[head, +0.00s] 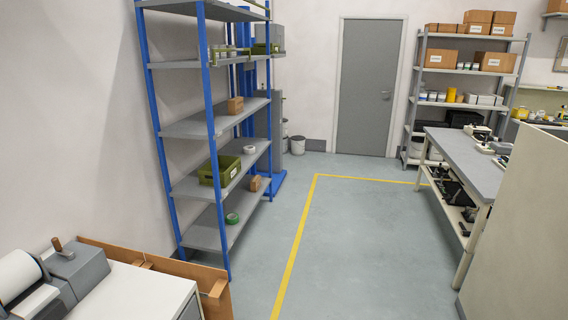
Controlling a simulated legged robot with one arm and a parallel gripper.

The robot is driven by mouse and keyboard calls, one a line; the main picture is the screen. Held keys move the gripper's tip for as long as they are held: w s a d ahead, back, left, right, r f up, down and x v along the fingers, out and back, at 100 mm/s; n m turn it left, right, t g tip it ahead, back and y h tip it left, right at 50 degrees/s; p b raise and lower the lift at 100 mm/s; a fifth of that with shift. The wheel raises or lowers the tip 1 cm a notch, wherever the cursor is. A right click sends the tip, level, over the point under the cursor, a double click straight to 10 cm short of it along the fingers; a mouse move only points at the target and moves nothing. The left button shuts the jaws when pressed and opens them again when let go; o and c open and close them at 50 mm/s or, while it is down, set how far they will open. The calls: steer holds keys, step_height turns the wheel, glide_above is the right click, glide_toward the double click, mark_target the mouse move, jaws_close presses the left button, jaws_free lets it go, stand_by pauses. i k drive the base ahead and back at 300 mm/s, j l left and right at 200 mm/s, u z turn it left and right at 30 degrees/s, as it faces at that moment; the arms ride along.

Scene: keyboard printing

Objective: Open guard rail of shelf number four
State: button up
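A shelf unit with blue posts and grey shelves (205,123) stands against the left wall in the head view. No shelf numbers are readable. Counted from the bottom, the fourth shelf (185,64) is the second from the top. A thin olive-green rail (232,49) with short upright ends shows along this shelf's front right part. It is small, and I cannot tell whether it is open or closed. The other shelves show no clear rail. My gripper is not in view.
A green crate (219,171), small brown boxes (235,105) and a green tape roll (232,218) sit on lower shelves. A white cabinet (140,292) and brown board (150,262) stand at front left. A workbench (470,160) is right. The floor (345,245) between is clear.

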mark_target(214, 51)
steer(key=i, duration=1.85)
